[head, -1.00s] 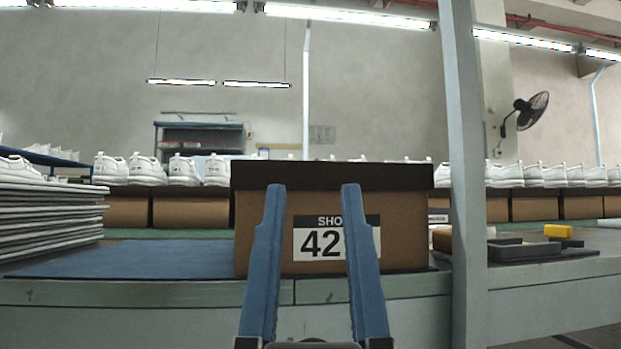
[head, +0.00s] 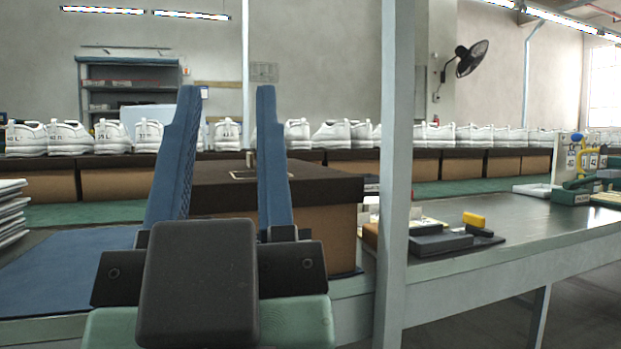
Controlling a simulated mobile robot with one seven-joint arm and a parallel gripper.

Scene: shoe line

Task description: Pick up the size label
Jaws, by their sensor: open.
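My gripper (head: 228,92) points up and away in the head view, its two blue fingers apart with nothing held between them. Behind it stands a brown shoe box (head: 328,240) with a dark lid. The gripper and its dark body cover much of the box's front, and no size label shows there. A small pale-edged rectangle (head: 259,174) lies on the lid, seen partly between the fingers; I cannot tell what it is. Small numbered cards (head: 592,161) stand on a rack at the far right, too small to read surely.
A grey post (head: 392,200) stands just right of the box. Dark blocks (head: 440,243) and a yellow piece (head: 474,220) lie right of it on the bench. A blue mat (head: 75,265) lies left. White shoes on boxes line the back. The bench farther right is mostly clear.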

